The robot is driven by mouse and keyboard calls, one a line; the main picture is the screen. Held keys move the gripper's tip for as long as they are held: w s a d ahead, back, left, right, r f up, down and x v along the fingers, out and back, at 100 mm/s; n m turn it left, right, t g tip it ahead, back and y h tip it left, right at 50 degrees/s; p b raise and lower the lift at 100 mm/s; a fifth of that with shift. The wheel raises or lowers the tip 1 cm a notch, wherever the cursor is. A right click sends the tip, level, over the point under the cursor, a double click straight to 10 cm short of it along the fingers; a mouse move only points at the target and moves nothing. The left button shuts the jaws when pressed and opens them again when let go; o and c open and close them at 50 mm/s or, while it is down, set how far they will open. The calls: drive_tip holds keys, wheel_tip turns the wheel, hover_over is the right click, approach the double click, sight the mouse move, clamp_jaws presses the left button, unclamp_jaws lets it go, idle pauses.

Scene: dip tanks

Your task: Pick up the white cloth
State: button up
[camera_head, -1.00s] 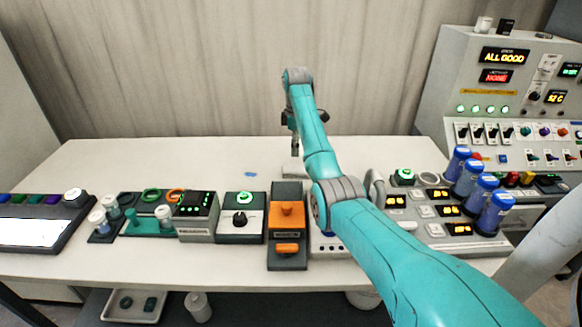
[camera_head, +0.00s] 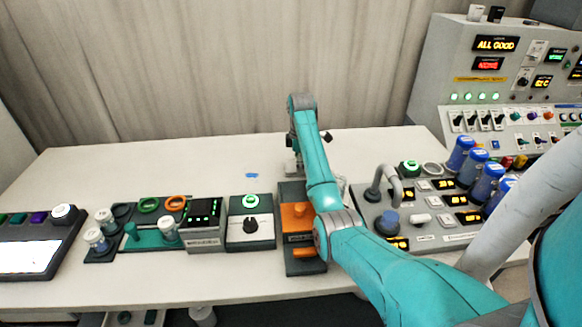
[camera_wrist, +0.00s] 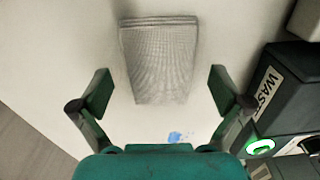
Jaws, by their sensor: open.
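The white cloth (camera_wrist: 160,60) lies folded on the table in the wrist view, its ribbed edge at the top of the picture. My gripper (camera_wrist: 160,90) is open, with one finger on each side of the cloth's lower part in that view. Nothing is between the fingers that I can tell is gripped; the height above the cloth is unclear. In the head view my gripper (camera_head: 292,168) is over the back of the table, and the arm and gripper mostly hide the cloth there.
A blue scrap (camera_head: 252,175) lies on the table. A dark device (camera_wrist: 285,95) with a green-lit button stands right of my gripper in the wrist view. The back left table is clear.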

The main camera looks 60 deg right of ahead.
drive_tip(key=shift+f, duration=0.1)
drive_tip(key=c, duration=1)
drive_tip(key=shift+c, duration=0.2)
